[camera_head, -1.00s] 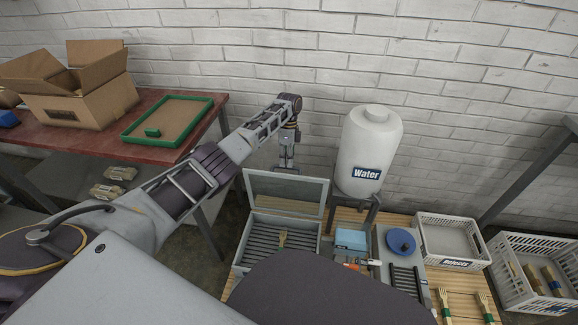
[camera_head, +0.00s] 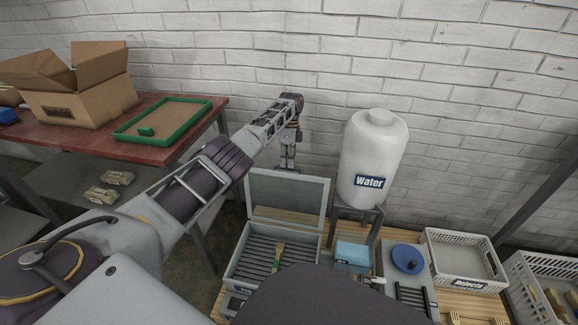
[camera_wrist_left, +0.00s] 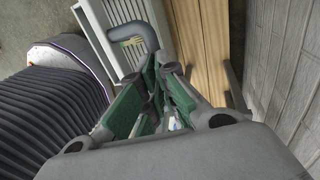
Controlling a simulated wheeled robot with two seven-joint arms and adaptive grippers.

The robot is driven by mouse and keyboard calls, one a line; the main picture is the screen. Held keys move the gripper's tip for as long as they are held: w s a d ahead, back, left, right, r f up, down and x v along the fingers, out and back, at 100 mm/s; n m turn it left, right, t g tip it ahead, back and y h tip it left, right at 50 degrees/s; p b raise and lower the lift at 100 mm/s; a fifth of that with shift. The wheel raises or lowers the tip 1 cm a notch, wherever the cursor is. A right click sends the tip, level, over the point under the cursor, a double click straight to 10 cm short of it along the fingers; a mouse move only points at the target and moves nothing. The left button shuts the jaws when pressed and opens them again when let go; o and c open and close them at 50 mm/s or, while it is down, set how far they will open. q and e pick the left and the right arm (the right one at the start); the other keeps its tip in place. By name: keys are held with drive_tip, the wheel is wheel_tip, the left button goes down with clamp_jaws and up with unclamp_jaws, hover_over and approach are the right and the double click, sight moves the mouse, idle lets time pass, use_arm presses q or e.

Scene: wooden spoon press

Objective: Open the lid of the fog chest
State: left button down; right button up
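The fog chest (camera_head: 233,268) is a grey box with a slatted inside, at the lower middle of the head view. Its framed lid (camera_head: 323,203) stands raised at the back, so the inside shows. A wooden utensil with a green handle (camera_head: 277,262) lies on the slats. My left gripper (camera_head: 288,165) points down at the lid's top edge, partly behind it. In the left wrist view its green fingers (camera_wrist_left: 160,68) are close together by a curved grey bar (camera_wrist_left: 142,30); whether they grip it is unclear. My right gripper is not in view.
A white Water tank (camera_head: 372,150) stands on a stand right of the lid. A blue box (camera_head: 352,253), a blue round piece (camera_head: 407,258) and a Rejects crate (camera_head: 465,258) are further right. A red-brown table (camera_head: 165,153) with a green-rimmed tray (camera_head: 190,122) is at left. A brick wall closes the back.

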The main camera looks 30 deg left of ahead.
use_arm(q)
drive_tip(key=f, duration=0.2)
drive_tip(key=s+f, duration=0.1)
drive_tip(key=shift+d+f+g+b, duration=0.15)
drive_tip(key=shift+d+g+b, duration=0.15)
drive_tip(key=shift+d, duration=0.05)
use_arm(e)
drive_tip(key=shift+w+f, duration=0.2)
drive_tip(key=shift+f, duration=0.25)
use_arm(q)
drive_tip(key=c, duration=1.5)
unclamp_jaws()
drive_tip(key=shift+o, duration=0.2)
drive_tip(key=shift+w+f, duration=0.15)
drive_tip(key=shift+f, duration=0.15)
drive_tip(key=shift+r, duration=0.1)
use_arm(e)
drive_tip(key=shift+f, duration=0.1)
use_arm(q)
drive_tip(key=shift+r, duration=0.1)
drive_tip(key=shift+w+a+p, duration=0.1)
drive_tip(key=shift+w+p, duration=0.05)
drive_tip(key=shift+p, duration=0.15)
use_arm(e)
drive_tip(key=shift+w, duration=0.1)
